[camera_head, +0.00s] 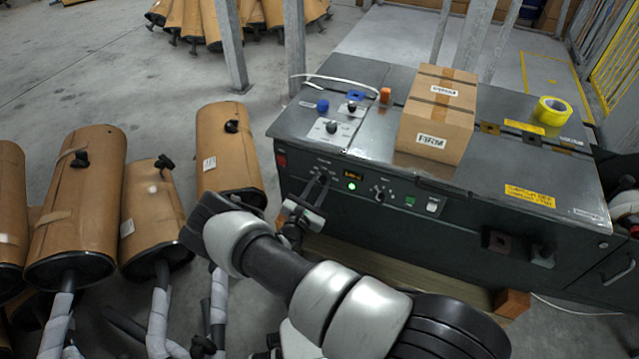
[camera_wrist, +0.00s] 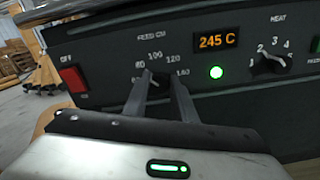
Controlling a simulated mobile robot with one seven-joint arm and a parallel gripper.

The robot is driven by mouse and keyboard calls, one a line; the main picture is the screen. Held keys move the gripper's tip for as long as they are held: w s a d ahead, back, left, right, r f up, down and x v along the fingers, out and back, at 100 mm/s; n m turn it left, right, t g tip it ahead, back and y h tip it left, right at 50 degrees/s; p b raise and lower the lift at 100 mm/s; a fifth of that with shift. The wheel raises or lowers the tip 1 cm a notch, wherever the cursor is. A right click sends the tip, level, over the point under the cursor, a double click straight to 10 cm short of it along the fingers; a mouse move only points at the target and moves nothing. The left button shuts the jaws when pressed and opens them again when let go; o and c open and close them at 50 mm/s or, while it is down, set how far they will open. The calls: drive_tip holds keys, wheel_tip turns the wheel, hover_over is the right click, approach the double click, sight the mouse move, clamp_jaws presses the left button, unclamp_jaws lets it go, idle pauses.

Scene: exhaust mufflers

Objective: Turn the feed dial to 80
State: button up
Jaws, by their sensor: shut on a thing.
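The feed dial (camera_wrist: 159,79) is a dark knob on the machine's front panel, ringed by printed numbers including 80, 100, 120 and 140. My gripper (camera_wrist: 160,82) is shut on the dial, one finger on each side of it. The fingers cover much of the knob, so I cannot tell which number its pointer is at. In the head view my gripper (camera_head: 319,182) reaches the left part of the front panel, and the dial is mostly hidden there.
Right of the dial are a display reading 245 C (camera_wrist: 216,40), a lit green lamp (camera_wrist: 216,72) and the heat dial (camera_wrist: 268,63). A red switch (camera_wrist: 74,78) is at left. A cardboard box (camera_head: 436,115) and yellow tape (camera_head: 553,110) stand on top. Wrapped mufflers (camera_head: 75,205) stand left.

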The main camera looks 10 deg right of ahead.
drive_tip(key=shift+m, duration=0.4)
drive_tip(key=o, duration=1)
drive_tip(key=shift+o, duration=0.2)
drive_tip(key=p+v, duration=0.3)
drive_tip(key=v, duration=1.4)
drive_tip(key=shift+s, duration=0.2)
drive_tip(key=shift+a, duration=0.15)
